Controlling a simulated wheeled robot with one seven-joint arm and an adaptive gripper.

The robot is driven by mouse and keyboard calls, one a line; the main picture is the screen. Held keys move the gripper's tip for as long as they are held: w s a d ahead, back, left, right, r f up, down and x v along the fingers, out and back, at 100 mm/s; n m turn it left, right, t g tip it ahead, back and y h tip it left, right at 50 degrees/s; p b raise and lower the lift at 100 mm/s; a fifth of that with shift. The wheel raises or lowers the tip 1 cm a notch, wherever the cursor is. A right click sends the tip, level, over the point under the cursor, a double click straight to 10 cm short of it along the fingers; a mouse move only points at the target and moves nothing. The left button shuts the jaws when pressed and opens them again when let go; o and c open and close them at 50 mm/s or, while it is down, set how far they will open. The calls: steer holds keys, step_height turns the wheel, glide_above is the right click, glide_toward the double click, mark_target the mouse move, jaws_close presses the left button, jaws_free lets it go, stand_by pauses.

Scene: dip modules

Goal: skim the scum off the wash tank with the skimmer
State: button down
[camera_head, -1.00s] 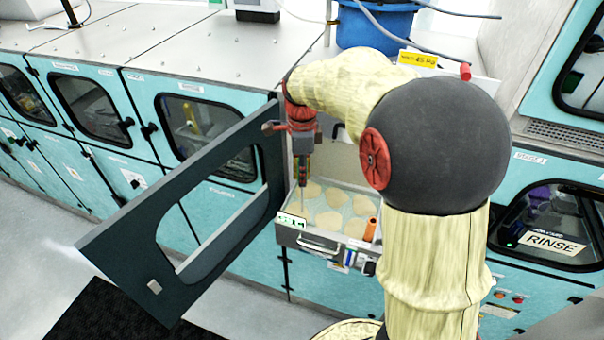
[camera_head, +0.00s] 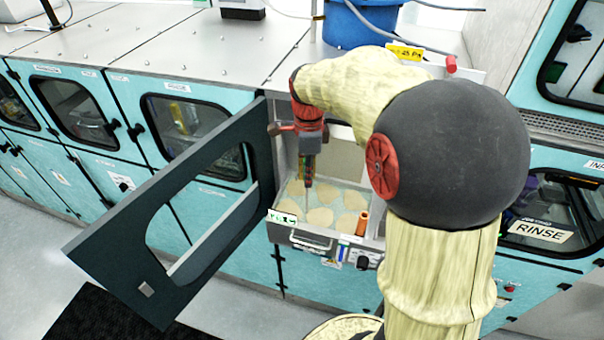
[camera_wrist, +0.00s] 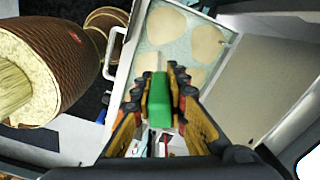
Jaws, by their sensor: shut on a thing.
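My gripper (camera_head: 308,176) hangs upright over the wash tank (camera_head: 318,241), an open tray-like basin in the bay behind the open door. It is shut on the green handle of the skimmer (camera_wrist: 159,102), which shows between the fingers in the wrist view. The skimmer's lower end points down into the tank; whether it touches the liquid I cannot tell, and its head is not clearly visible. Several pale tan scum patches lie on the greenish liquid, such as one at the front (camera_head: 320,217) and one near the right (camera_wrist: 206,42).
The dark-framed door (camera_head: 107,258) stands swung open left of the tank. An orange cylinder (camera_head: 362,224) stands at the tank's front right corner. Bay walls close in behind the tank. A blue tub (camera_head: 358,25) sits on the bench above. A RINSE cabinet (camera_head: 540,231) is at the right.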

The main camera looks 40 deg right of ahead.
steer(key=shift+s+d, duration=0.65)
steer(key=shift+s, duration=0.2)
steer(key=shift+s+d, duration=0.6)
steer(key=shift+s, duration=0.2)
steer(key=s+d, duration=0.6)
steer(key=s, duration=0.1)
steer(key=shift+s, duration=0.3)
stand_by(0.5)
steer(key=w+d+p, duration=0.1)
steer(key=w+d, duration=0.3)
steer(key=d, duration=0.1)
steer(key=shift+w+d+r, duration=0.2)
steer(key=shift+d, duration=0.1)
stand_by(0.9)
